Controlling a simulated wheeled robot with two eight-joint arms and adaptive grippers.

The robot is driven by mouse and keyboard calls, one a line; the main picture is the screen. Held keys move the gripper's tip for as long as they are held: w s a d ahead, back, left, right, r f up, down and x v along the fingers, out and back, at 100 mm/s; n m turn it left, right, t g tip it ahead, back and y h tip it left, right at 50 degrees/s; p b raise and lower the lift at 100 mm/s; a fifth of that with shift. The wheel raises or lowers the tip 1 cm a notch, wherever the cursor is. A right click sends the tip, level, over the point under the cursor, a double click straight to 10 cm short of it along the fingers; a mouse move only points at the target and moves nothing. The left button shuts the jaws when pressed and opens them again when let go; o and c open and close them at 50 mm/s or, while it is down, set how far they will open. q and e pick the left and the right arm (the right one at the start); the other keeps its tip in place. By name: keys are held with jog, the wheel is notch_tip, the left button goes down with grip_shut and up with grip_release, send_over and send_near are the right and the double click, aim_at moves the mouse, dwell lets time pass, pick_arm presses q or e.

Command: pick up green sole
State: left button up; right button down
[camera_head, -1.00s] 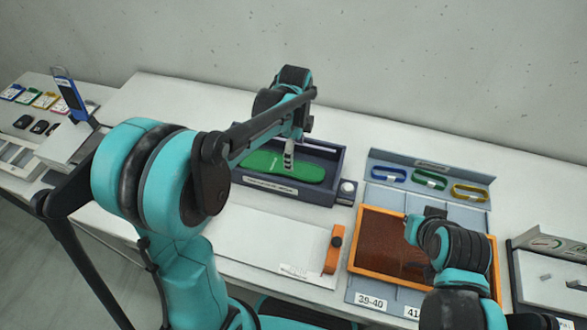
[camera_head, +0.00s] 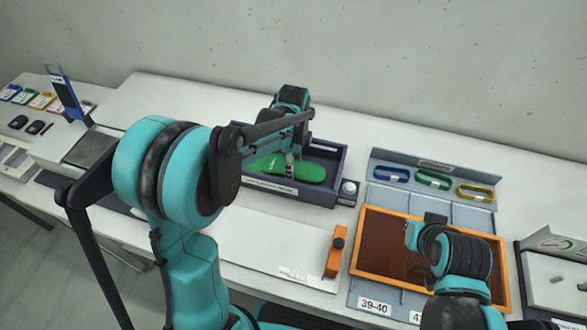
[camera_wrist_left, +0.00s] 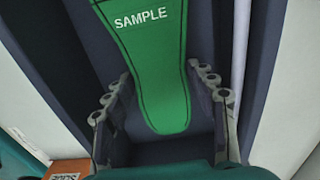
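The green sole (camera_head: 312,172), printed "SAMPLE" in the left wrist view (camera_wrist_left: 150,60), lies in a dark blue tray (camera_head: 325,195). My left gripper (camera_head: 290,170) is down at the tray, over the sole. In the left wrist view its fingers (camera_wrist_left: 160,75) are open, one on each side of the sole's narrower end. A gap shows on both sides, so it does not grip the sole. In the head view my left gripper hides part of the sole. My right gripper (camera_head: 418,232) is over the orange-framed brown panel; its fingers are not clear.
Blue, green and yellow rings (camera_head: 432,179) lie on a grey holder behind the orange-framed panel (camera_head: 375,240). A white board (camera_head: 270,245) with an orange block (camera_head: 335,252) is in front of the tray. The tray walls stand close around the sole.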

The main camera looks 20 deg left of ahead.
pick_arm(q)
notch_tip(320, 180, up, 10)
jog(key=p, duration=0.3)
jog(key=shift+p, duration=0.4)
